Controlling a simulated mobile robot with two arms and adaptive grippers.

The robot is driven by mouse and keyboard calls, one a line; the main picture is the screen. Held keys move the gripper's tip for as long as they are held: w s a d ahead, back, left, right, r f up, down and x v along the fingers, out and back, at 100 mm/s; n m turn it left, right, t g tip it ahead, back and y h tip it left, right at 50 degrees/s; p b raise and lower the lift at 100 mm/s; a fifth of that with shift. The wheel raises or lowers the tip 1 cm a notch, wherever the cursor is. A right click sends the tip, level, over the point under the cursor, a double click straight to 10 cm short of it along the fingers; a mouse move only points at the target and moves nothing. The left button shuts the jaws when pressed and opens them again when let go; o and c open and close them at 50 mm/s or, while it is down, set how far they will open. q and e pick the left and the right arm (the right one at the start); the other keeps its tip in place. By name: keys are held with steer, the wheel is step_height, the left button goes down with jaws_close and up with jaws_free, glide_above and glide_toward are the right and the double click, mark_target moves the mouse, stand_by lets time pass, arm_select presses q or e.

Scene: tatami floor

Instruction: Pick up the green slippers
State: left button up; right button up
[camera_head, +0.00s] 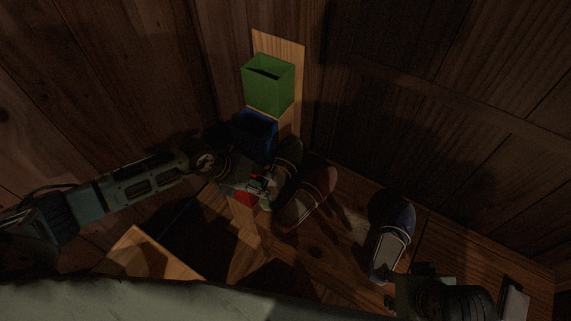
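The scene is dark. A dark greyish-green slipper (289,154) lies tilted near the wall post, its lower end partly hidden by my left gripper (263,188). The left gripper is at or beside that slipper; I cannot tell whether it touches it or whether its fingers are open or shut. No second green slipper can be made out. My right gripper (393,291) is at the lower right, near the lower end of a blue slipper (400,214). Its fingers are too dark to read.
A red slipper (318,181) lies just right of the green one. A green open box (269,91) stands above a blue box (256,133) by the wooden post. A small red thing shows under my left gripper. Wooden walls close off the back and right.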

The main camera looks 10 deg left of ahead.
mark_target(285, 171)
arm_select(q)
steer(key=x, duration=0.2)
steer(key=b+x, duration=0.1)
steer(key=x, duration=0.1)
steer(key=shift+w+d+f, duration=0.1)
steer(key=shift+w+d, duration=0.2)
steer(key=shift+w, duration=0.05)
jaws_close()
